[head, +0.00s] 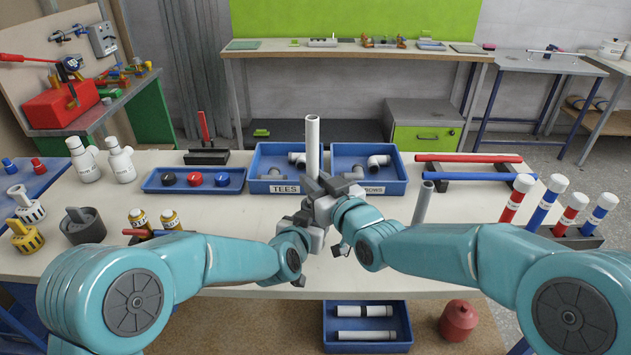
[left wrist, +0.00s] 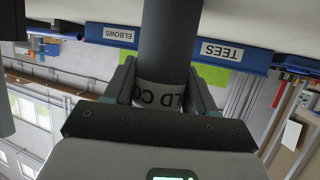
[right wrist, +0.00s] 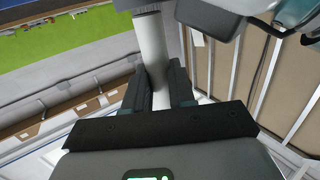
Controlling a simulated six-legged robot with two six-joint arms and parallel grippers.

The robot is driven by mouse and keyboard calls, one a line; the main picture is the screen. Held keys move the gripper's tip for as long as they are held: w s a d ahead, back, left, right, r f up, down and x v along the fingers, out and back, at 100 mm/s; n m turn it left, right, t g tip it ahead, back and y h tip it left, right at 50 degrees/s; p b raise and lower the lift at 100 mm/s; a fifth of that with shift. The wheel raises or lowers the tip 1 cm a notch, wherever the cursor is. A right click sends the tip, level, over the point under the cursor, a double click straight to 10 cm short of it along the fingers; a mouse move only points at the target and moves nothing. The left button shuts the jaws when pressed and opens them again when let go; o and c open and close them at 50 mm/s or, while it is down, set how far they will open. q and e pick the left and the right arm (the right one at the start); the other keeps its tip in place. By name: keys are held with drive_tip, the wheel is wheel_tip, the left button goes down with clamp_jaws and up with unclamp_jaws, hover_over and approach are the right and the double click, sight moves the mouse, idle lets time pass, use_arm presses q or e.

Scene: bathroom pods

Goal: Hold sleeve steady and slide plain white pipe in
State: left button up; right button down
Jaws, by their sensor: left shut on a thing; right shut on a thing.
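The plain white pipe (head: 313,140) stands upright above the table's middle, its open end up. My right gripper (head: 318,187) is shut on it; the right wrist view shows the pipe (right wrist: 152,50) between the fingers. My left gripper (left wrist: 163,88) is shut on the sleeve, a dark grey tube (left wrist: 171,35) with a white lettered band, partly reading "LD CO". In the head view the two grippers meet close together, the left one lower, and hide the sleeve. I cannot tell whether the pipe is inside the sleeve.
Blue trays marked TEES (head: 284,188) and ELBOWS (head: 374,189) stand behind the grippers. A grey upright tube (head: 422,203) stands to the right, near red and blue bars (head: 475,176). Red and blue labelled tubes (head: 548,200) stand at far right. White bottles (head: 120,160) stand left.

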idle(0.4)
drive_tip(key=shift+f, duration=2.05)
drive_tip(key=c, duration=0.9)
unclamp_jaws()
drive_tip(key=shift+c, duration=0.2)
drive_tip(key=shift+o, duration=0.4)
use_arm(q)
drive_tip(key=shift+r, duration=0.1)
use_arm(e)
drive_tip(key=shift+s+a+f, duration=0.15)
drive_tip(key=v, duration=1.2)
drive_tip(key=shift+r, duration=0.25)
